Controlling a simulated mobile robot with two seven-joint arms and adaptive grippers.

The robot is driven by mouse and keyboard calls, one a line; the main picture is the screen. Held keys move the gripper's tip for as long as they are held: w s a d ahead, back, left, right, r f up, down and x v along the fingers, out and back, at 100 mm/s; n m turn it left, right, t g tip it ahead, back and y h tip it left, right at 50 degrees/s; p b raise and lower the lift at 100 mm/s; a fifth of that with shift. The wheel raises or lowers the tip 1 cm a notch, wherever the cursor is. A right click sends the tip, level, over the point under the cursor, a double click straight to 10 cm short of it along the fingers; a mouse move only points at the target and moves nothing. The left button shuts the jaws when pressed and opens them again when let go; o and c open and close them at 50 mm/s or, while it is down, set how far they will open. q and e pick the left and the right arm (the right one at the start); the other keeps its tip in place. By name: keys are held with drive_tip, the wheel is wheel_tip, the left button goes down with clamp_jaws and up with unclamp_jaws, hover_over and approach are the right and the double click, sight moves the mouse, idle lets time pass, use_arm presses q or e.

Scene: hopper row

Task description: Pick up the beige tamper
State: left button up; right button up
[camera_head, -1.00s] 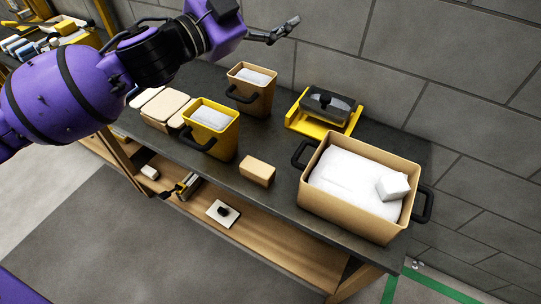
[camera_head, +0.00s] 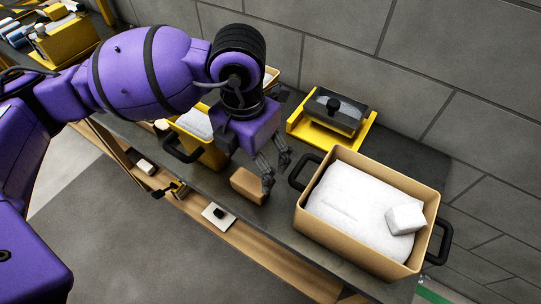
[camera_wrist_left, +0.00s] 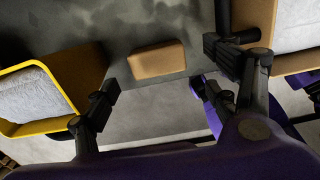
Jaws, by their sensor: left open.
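The beige tamper (camera_head: 248,185), a plain tan block with rounded edges, lies on the dark bench top near its front edge. It also shows in the left wrist view (camera_wrist_left: 157,60), ahead of and between the open fingers. My left gripper (camera_head: 277,172) points down just to the right of the tamper in the head view, open and empty. Its two fingers stand wide apart in the wrist view (camera_wrist_left: 163,72). I cannot tell the exact height of the fingertips above the bench. My right gripper is in neither view.
A large tan bin (camera_head: 298,222) with white fill and black handles stands close to the right. A yellow bin (camera_head: 214,155) stands close to the left, partly behind my arm. A yellow holder (camera_head: 369,128) with a dark lidded box stands behind. A shelf (camera_head: 262,249) runs below the bench.

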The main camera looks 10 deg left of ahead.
sight(250, 181)
use_arm(q)
drive_tip(key=shift+s+a+f, duration=0.15)
drive_tip(key=shift+a+f, duration=0.05)
drive_tip(key=shift+f, duration=0.15)
wheel_tip(250, 181, down, 7)
drive_tip(key=shift+a+f, duration=0.1)
drive_tip(key=shift+a, duration=0.05)
drive_tip(key=shift+c, duration=0.2)
drive_tip(key=c, duration=1)
